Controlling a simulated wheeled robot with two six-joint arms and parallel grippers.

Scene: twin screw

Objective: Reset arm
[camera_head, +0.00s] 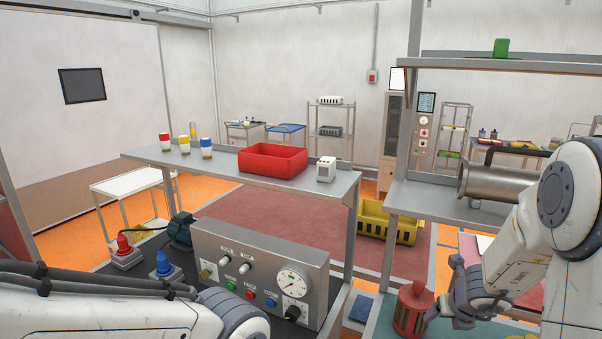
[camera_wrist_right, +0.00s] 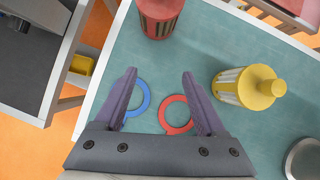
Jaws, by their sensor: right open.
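My right gripper (camera_head: 446,300) is low at the right in the head view, close to a red canister (camera_head: 412,308). In the right wrist view my right gripper (camera_wrist_right: 159,75) has its two purple-grey fingers spread, with nothing held between them. The red canister (camera_wrist_right: 160,18) stands beyond the fingertips, apart from them. My left arm comes in at the lower left of the head view, but its gripper is not in view.
A blue ring (camera_wrist_right: 138,99), a red ring (camera_wrist_right: 174,115) and a yellow canister (camera_wrist_right: 250,90) are on the teal tabletop (camera_wrist_right: 228,48). A control panel (camera_head: 258,270) stands in front of my left arm. A metal cylinder (camera_head: 490,181) sits on the right shelf. A red bin (camera_head: 272,162) stands on the middle shelf.

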